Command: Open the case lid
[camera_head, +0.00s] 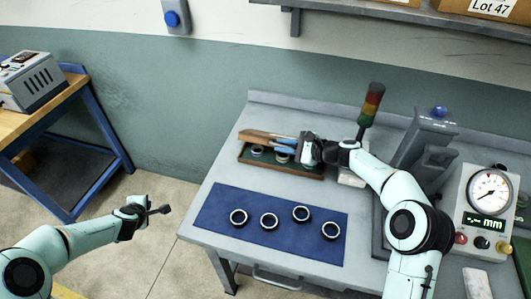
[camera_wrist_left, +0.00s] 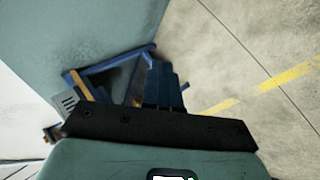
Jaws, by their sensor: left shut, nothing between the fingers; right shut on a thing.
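The case (camera_head: 250,160) is a shallow wooden tray with a green lining on the back left of the grey bench, with a few rings visible inside. Its wooden lid (camera_head: 254,135) stands raised along the rear edge, so the inside shows from the front. My right gripper (camera_head: 292,147) reaches in from the right and is shut on the lid; it hides the lid's right part and some of the inside. My left gripper (camera_head: 160,210) is shut and empty, out over the floor left of the bench. Its dark fingers also show in the left wrist view (camera_wrist_left: 164,85).
A blue mat (camera_head: 255,246) with several dark-rimmed rings lies in front of the case. A signal tower (camera_head: 369,105) stands behind my right arm. A gauge unit (camera_head: 488,200) is at the right. A wooden-topped table (camera_head: 30,108) stands far left.

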